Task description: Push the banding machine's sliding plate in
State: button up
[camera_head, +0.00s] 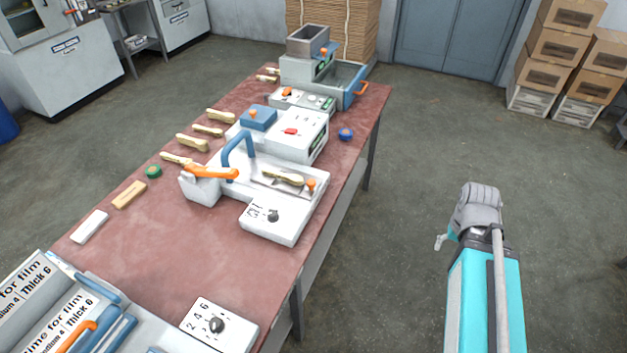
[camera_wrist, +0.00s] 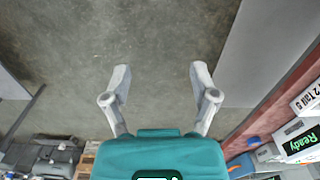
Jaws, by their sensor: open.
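A white machine (camera_head: 218,189) with a blue arched handle and an orange lever stands mid-table; I take it for the banding machine. A thin metal plate (camera_head: 262,180) lies on its right part, with pale wooden spoons (camera_head: 283,178) on it and an orange knob (camera_head: 311,185) at its right end. How far the plate is out I cannot tell. My gripper (camera_wrist: 157,75) is open and empty above bare floor in the wrist view. In the head view my arm is to the right of the table, well apart from the machine, and mostly hides the gripper.
The red table top (camera_head: 150,239) carries other machines in front and behind. A dial box (camera_head: 275,224) sits before the plate. Several loose spoons lie along the left. Stacked boxes (camera_head: 568,50) stand far right. The floor right of the table is clear.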

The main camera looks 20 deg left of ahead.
jog(key=w+a+r+n+p, duration=0.3)
jog(key=w+a, duration=0.6)
jog(key=a, duration=0.3)
notch_tip(320, 180, up, 5)
jog(key=n+p, duration=0.5)
send_over(311, 181)
jog(key=shift+s+f, duration=0.1)
notch_tip(311, 181, down, 14)
jog(key=b, duration=1.3)
jog(key=shift+r+b, duration=0.25)
jog(key=shift+b, duration=0.15)
